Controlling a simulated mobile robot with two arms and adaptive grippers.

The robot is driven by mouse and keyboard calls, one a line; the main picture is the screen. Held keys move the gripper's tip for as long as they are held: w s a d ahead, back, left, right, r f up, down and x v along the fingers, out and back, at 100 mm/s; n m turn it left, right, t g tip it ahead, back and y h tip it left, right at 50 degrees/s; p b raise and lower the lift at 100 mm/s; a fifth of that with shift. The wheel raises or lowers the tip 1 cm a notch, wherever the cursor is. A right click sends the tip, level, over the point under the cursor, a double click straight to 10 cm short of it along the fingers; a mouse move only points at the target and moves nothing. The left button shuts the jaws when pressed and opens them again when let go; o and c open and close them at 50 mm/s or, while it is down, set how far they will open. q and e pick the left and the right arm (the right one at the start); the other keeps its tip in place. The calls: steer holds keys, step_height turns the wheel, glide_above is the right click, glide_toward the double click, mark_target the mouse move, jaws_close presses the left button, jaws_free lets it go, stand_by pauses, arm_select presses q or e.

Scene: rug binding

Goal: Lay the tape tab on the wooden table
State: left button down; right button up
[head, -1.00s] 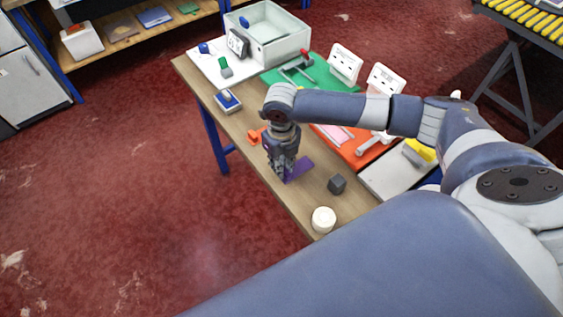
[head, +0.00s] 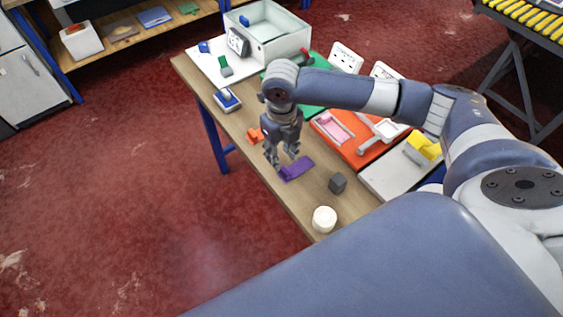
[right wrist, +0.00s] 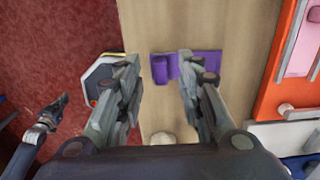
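The purple piece, which I take for the tape tab (head: 297,168), lies on the wooden table (head: 309,200) near its front edge. In the right wrist view the tab (right wrist: 204,62) is a flat purple strip with a raised block at its left end. My right gripper (head: 283,165) is just above and beside it, with its fingers apart and nothing between them. In the right wrist view its fingers (right wrist: 158,72) are spread wide, and one covers part of the tab. My left gripper (right wrist: 57,106) shows small at the left of the right wrist view; its opening is unclear.
A dark grey cube (head: 337,184) and a white round piece (head: 324,219) stand on the table near the tab. An orange piece (head: 255,136) lies behind the gripper. An orange board (head: 372,152) and a light board with a yellow block (head: 423,148) lie to the right.

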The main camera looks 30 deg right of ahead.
step_height(320, 180, up, 7)
steer(key=shift+r+b, duration=0.15)
steer(key=shift+b, duration=0.3)
stand_by(0.3)
